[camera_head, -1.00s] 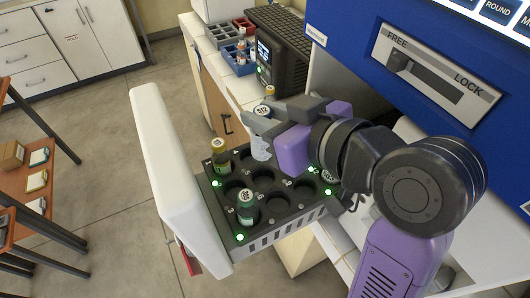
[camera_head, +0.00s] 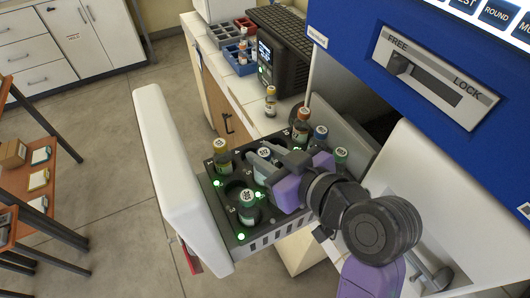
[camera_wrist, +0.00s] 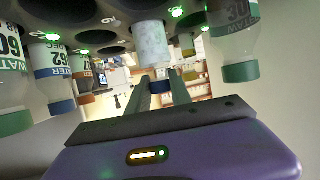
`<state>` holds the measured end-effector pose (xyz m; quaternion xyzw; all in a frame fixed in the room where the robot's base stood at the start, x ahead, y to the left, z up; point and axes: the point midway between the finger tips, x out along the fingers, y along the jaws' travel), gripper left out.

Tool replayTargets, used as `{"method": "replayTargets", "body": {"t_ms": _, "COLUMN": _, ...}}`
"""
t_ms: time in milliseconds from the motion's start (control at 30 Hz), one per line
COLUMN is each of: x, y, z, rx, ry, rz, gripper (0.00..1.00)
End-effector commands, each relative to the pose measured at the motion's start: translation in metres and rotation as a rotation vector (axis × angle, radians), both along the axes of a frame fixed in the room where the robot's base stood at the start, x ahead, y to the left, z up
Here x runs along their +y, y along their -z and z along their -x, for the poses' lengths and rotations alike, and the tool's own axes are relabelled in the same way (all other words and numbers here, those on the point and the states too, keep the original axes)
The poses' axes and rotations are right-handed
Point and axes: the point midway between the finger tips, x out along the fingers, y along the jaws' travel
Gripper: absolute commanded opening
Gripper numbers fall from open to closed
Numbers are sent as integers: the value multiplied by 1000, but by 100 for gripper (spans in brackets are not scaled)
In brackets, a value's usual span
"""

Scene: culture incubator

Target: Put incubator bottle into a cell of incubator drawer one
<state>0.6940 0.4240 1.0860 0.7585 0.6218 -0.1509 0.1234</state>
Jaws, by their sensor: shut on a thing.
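The incubator drawer (camera_head: 236,250) is pulled out, a dark rack of round cells behind a white front panel. My gripper (camera_head: 266,157) is shut on a blue-capped bottle (camera_head: 263,169) with a pale label, upright in the rack's middle area. In the wrist view, which appears upside down, the fingers (camera_wrist: 160,85) close at the cap of this bottle (camera_wrist: 151,45), and its far end meets a rack hole. How deep it sits cannot be told. A green light shows beside it.
A yellow-capped bottle (camera_head: 222,157) and a green-capped bottle (camera_head: 248,210) stand in cells near the front panel. Orange-capped (camera_head: 301,128), blue-capped (camera_head: 320,134) and another green-capped bottle (camera_head: 340,156) stand behind my gripper.

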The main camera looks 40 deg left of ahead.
Motion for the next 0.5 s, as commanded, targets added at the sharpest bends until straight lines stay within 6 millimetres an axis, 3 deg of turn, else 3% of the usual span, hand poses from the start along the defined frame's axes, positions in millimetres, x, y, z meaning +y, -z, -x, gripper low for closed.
{"method": "replayTargets", "body": {"t_ms": 133, "x": 0, "y": 3, "z": 0, "rx": 0, "ry": 0, "rz": -1, "gripper": 0}}
{"method": "replayTargets", "body": {"t_ms": 167, "x": 0, "y": 3, "z": 0, "rx": 0, "ry": 0, "rz": -1, "gripper": 27}}
{"method": "replayTargets", "body": {"t_ms": 267, "x": 0, "y": 2, "z": 0, "rx": 0, "ry": 0, "rz": 0, "gripper": 47}}
{"method": "replayTargets", "body": {"t_ms": 500, "x": 0, "y": 2, "z": 0, "rx": 0, "ry": 0, "rz": 0, "gripper": 47}}
